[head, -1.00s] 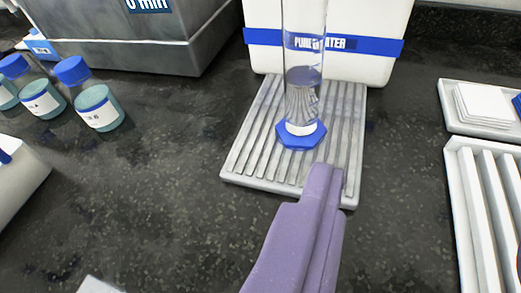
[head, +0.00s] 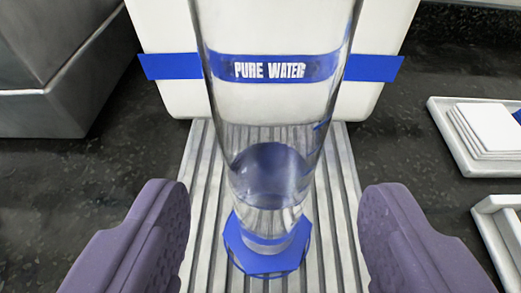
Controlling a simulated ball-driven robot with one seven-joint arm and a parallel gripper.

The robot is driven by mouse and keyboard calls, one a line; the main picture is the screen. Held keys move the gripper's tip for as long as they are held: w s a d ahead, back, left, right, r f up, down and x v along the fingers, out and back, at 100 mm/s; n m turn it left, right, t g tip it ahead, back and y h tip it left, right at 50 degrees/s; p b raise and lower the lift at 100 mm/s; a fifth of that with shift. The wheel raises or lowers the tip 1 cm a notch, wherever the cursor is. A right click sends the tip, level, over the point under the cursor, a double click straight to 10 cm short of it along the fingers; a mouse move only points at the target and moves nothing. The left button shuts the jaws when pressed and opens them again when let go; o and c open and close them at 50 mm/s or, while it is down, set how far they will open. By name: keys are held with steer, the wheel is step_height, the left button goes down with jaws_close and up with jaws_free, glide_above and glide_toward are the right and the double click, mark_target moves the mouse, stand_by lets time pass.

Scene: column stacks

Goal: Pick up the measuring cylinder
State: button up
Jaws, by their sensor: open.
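The measuring cylinder (head: 268,178) is a tall clear tube standing upright on a blue hexagonal base (head: 265,256). It holds some clear liquid low down, and its top is cut off by the picture's edge. It stands on a grey ribbed drip tray (head: 338,245). My gripper (head: 270,215) is open, with one purple finger to the left of the cylinder and one to the right. Visible gaps separate both fingers from the tube.
A white container (head: 170,100) with a blue "PURE WATER" band stands close behind the cylinder. A grey box (head: 60,110) is at the back left. A white tray (head: 455,150) with stacked white squares and another white rack (head: 500,225) are at the right.

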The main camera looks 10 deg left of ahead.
mark_target(270, 200)
steer(key=x, duration=0.3)
steer(key=shift+w+a+f+b, duration=0.1)
steer(key=shift+a+f+b, duration=0.05)
steer(key=shift+f+b, duration=0.25)
steer(key=shift+r, duration=0.15)
jaws_close()
steer(key=shift+r, duration=0.2)
